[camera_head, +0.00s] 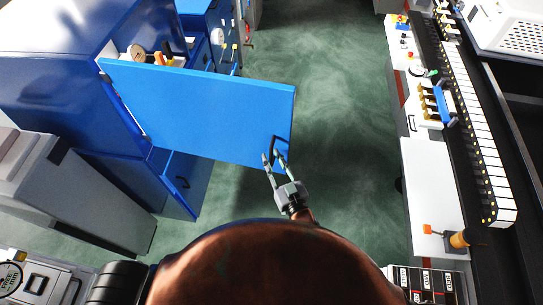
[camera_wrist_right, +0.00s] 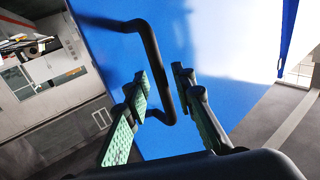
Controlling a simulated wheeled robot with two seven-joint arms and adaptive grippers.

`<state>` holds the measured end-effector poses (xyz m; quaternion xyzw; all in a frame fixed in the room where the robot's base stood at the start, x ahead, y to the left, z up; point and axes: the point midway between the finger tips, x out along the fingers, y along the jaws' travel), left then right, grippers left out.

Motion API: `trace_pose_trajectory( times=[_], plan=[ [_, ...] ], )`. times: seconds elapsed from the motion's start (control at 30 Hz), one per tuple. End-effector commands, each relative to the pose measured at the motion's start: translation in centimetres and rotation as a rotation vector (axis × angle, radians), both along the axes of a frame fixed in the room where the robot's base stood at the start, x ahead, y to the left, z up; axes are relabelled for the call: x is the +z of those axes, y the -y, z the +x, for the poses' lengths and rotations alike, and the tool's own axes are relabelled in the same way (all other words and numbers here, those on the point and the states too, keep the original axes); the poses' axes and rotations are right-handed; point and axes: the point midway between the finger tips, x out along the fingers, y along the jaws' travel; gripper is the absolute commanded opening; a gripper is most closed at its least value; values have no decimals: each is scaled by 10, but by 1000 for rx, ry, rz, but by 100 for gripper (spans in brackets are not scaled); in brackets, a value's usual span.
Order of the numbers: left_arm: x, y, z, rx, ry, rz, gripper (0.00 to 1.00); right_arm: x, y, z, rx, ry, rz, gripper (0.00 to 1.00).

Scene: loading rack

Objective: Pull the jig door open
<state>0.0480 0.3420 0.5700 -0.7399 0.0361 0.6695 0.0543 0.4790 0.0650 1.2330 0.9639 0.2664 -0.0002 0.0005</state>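The jig door (camera_head: 200,105) is a flat blue panel standing swung out from the blue cabinet (camera_head: 50,65) in the head view. Its black handle (camera_head: 275,147) is near the lower right edge. My right gripper (camera_head: 273,158) is at this handle with its fingers apart. In the right wrist view, the bar of the handle (camera_wrist_right: 158,70) passes between the two green-padded fingers (camera_wrist_right: 160,82), with gaps beside it. Whether a finger touches the bar is unclear. The blue door face (camera_wrist_right: 215,45) fills the middle behind them. My left gripper is not in view.
Grey machinery (camera_head: 75,190) stands at the left. A conveyor (camera_head: 470,120) and white bench (camera_head: 432,180) run along the right. The green floor (camera_head: 345,130) between is clear.

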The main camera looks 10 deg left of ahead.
Motion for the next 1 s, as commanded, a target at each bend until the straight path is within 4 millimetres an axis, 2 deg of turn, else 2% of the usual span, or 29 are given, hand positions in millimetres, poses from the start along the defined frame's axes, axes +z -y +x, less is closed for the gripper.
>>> trace_pose_trajectory(
  times=[0.3, 0.5, 0.7, 0.93, 1.0],
  plan=[
    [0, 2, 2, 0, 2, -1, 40, -2, 34, -56, -2, -4, -3, 24],
    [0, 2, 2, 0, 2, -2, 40, -1, 50, -83, -1, -2, -2, 24],
    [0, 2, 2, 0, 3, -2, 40, 0, 56, -93, -1, -1, -2, 24],
    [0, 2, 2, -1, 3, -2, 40, 0, 56, -93, -1, 0, -1, 24],
    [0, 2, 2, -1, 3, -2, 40, -2, 56, -93, -1, -2, -2, 19]
  ],
)
